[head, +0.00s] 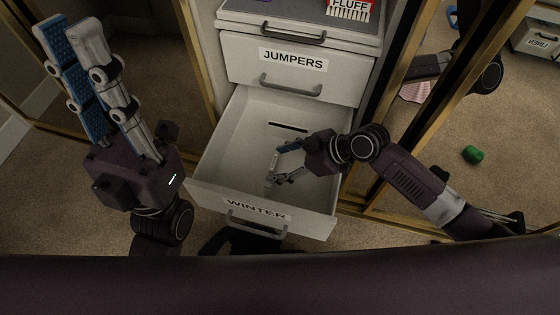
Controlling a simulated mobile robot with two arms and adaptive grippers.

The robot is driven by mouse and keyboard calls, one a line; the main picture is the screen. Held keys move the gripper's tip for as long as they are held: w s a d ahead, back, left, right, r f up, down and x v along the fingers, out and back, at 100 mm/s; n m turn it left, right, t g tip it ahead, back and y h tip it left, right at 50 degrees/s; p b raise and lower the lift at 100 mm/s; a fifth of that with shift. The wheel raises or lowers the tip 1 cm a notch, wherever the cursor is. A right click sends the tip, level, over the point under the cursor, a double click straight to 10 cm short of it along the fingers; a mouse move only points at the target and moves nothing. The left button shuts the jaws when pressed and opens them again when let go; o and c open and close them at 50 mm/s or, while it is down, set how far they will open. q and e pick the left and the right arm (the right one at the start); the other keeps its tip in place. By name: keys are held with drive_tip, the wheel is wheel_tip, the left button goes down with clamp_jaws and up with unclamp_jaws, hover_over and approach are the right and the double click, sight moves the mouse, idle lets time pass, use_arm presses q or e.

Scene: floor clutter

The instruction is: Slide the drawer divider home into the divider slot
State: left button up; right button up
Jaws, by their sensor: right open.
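The open white drawer labelled WINTER (312,222) is pulled out below the shut JUMPERS drawer. A dark, narrow slot (288,127) shows in its inside, towards the back. My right gripper (279,163) is over the drawer's inside, its fingers apart and pointing left, in front of the slot. I cannot make out a drawer divider; nothing is clearly held between the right fingers. My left gripper (68,38) is raised at the left, close to the camera and away from the drawer. Its fingers point up, and a blue pad face shows uncovered, with nothing held.
The shut JUMPERS drawer (296,75) with its handle stands above the open one. A red FLUFF box (350,8) is on top of the unit. Gold-framed mirror doors flank the unit; a green object (473,154) shows in the right mirror. Carpet lies around.

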drive_tip(key=v, duration=1.1)
drive_tip(key=shift+d+r, duration=0.25)
drive_tip(key=shift+r, duration=0.1)
